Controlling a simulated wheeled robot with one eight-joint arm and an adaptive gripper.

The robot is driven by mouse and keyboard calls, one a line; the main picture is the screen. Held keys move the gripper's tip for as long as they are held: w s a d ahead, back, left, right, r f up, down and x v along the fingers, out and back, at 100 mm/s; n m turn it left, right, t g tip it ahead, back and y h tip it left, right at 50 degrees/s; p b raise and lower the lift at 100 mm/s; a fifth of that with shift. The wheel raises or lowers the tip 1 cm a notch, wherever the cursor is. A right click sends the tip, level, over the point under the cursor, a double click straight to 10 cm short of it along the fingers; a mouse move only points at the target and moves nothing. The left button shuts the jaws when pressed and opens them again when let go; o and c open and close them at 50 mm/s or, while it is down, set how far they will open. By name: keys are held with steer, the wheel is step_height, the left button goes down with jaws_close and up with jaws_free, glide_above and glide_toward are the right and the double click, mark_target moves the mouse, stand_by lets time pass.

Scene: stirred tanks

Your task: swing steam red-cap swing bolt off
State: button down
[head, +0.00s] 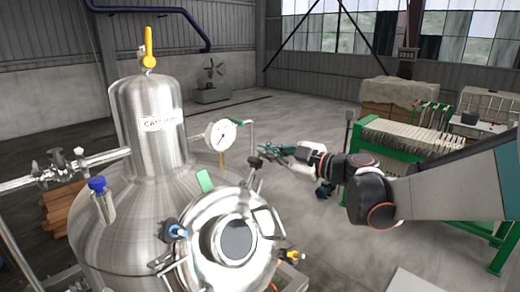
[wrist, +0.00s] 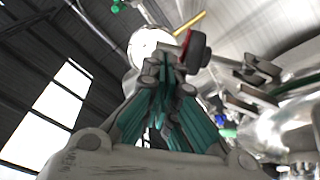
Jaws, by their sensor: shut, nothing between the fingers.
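The steel tank (head: 130,215) carries a round lid (head: 205,235) on its front neck. A swing bolt with a dark-looking cap (head: 255,162) stands at the lid's upper right. In the wrist view a cap with a red edge and dark face (wrist: 197,46) shows just beyond my fingertips; it looks like the same bolt. My gripper (head: 270,150) is shut and empty, with its tips close beside this cap. I cannot tell whether they touch. The green fingers meet in the wrist view (wrist: 166,75). The bolt's lower part is partly hidden in the wrist view.
A blue-capped bolt (head: 175,230) and a yellow-capped bolt (head: 293,255) sit around the lid, with a green tab (head: 204,181) at its upper left. A gauge (head: 220,137) stands behind. A green rack (head: 410,140) is at right. Open floor lies behind the arm.

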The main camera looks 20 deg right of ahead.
steer(key=shift+w+a+f+g+y, duration=0.15)
steer(key=shift+w+g+y, duration=0.15)
steer(key=shift+w+g, duration=0.45)
steer(key=shift+s+a, duration=0.1)
steer(key=shift+s, duration=0.15)
